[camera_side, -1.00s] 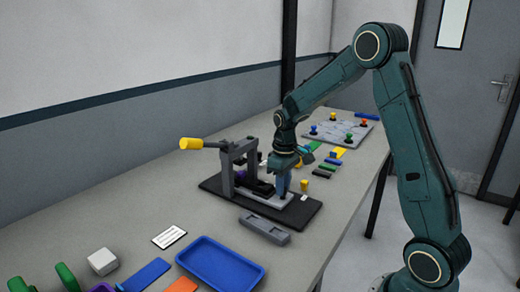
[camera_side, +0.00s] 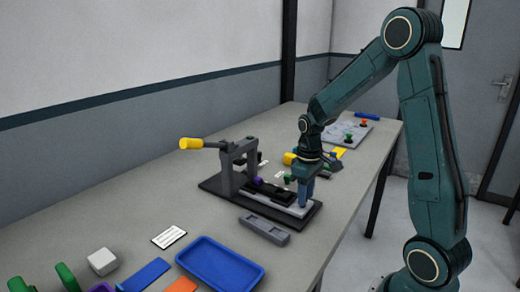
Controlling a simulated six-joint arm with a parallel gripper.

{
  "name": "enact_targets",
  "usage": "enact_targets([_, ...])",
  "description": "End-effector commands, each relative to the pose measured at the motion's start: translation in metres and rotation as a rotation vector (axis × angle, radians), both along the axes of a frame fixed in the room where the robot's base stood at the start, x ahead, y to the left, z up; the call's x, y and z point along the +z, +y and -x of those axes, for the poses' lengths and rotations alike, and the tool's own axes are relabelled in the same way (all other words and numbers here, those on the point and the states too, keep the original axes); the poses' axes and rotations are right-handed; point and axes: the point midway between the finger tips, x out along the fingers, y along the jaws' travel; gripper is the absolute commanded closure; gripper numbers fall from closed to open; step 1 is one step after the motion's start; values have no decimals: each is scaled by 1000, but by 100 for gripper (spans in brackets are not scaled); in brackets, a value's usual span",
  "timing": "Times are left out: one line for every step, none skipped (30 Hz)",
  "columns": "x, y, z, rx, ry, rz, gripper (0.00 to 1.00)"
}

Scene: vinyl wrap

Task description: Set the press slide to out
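The press (camera_side: 228,168) stands on a dark base plate (camera_side: 213,186), with its yellow-tipped lever (camera_side: 191,143) pointing left. The press slide (camera_side: 297,209) is a pale plate with a dark nest (camera_side: 268,190) on top. The nest sits to the right of the press frame, clear of it for most of its length. A small purple part (camera_side: 258,181) is at the nest's left end. My gripper (camera_side: 303,204) points down at the slide's right end. Its fingers hide what is between them, so I cannot tell whether they are shut on a handle.
A grey block (camera_side: 264,229) lies in front of the base plate. A blue tray (camera_side: 222,262), white card (camera_side: 169,237) and white cube (camera_side: 102,261) are at the front left. A grey board with coloured knobs (camera_side: 349,130) is behind my gripper.

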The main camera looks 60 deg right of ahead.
Motion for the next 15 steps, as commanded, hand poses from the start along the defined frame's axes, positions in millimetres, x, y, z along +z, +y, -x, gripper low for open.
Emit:
enact_targets([0,0,-1,1,-2,0,55])
enact_targets([0,0,-1,1,-3,0,55])
enact_targets([0,0,-1,2,-4,0,55])
enact_targets([0,0,-2,2,-4,0,55])
enact_targets([0,0,-2,2,-4,0,55])
enact_targets([0,0,-2,3,-5,0,55])
enact_targets([0,0,-2,3,-5,0,55])
enact_targets([0,0,-2,3,-5,0,55])
enact_targets([0,0,-2,3,-6,0,55])
enact_targets([0,0,-3,3,-6,0,55])
enact_targets([1,0,-3,3,-7,0,55])
enact_targets([1,0,-3,4,-7,0,55])
enact_targets([2,0,-3,4,-8,1,55])
enact_targets([4,0,-3,4,-8,1,55])
enact_targets([6,0,-3,4,-9,1,55])
